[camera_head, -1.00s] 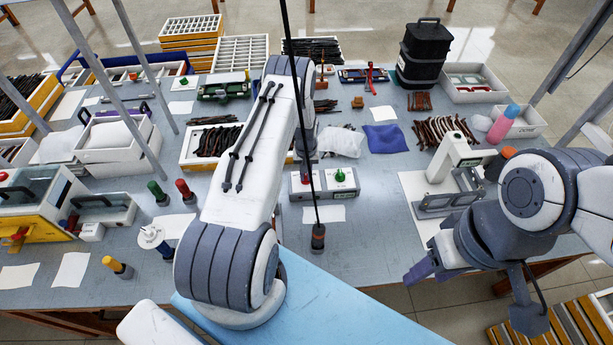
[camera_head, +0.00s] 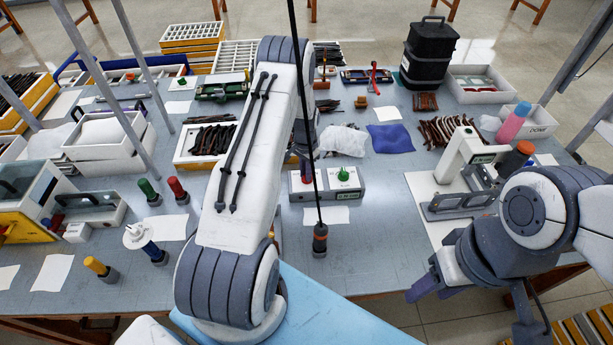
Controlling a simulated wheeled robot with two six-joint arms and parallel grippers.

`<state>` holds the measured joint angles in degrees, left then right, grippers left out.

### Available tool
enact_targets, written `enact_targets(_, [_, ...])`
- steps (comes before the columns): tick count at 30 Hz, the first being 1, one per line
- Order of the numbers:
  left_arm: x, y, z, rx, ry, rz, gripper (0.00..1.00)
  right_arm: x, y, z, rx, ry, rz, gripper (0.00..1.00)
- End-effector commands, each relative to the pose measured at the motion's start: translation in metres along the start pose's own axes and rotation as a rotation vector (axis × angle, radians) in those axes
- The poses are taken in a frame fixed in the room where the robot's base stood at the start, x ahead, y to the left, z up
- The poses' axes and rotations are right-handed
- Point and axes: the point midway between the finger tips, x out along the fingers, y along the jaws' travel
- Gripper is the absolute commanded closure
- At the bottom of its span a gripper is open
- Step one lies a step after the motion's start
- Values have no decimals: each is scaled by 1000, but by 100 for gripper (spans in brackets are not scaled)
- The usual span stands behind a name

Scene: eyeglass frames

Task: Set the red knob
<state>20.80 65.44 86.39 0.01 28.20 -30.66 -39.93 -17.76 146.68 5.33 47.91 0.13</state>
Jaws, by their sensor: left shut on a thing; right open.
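The red knob (camera_head: 306,179) is on the left one of two small grey-white boxes (camera_head: 347,193) in the middle of the table. Only a little of it shows under my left gripper (camera_head: 305,169). My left gripper points down over it and is shut on it; my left arm partly hides the fingers. A green knob (camera_head: 343,174) stands on the right box, free. My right gripper (camera_head: 427,284) is open and empty at the front right, low beside the table's front edge, far from the knobs.
A dark cylinder tool (camera_head: 320,239) with an orange ring stands in front of the boxes, by a white paper (camera_head: 326,216). A white press (camera_head: 462,152) stands to the right. A blue cloth (camera_head: 390,138) lies behind. Several coloured-handled tools stand at left.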

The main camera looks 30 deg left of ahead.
Motion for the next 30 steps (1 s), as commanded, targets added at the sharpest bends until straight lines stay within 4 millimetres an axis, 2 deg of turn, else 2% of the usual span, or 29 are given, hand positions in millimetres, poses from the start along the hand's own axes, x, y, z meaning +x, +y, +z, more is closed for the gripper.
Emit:
enact_targets(8, [0,-1,-1,64,2,-1,100,6,0,0,-1,0,0,50])
enact_targets(20, [-1,-1,-1,71,3,-2,100,6,0,0,-1,0,0,50])
enact_targets(21, [-1,-1,-1,70,3,-2,80,6,0,0,-1,0,0,50])
enact_targets(23, [-1,-1,-1,70,3,-2,57,6,0,0,-1,0,0,50])
enact_targets(24, [-1,-1,-1,70,2,-2,54,6,0,0,-1,0,0,50])
enact_targets(30, [0,-1,0,69,1,-1,54,6,0,0,-1,0,0,50])
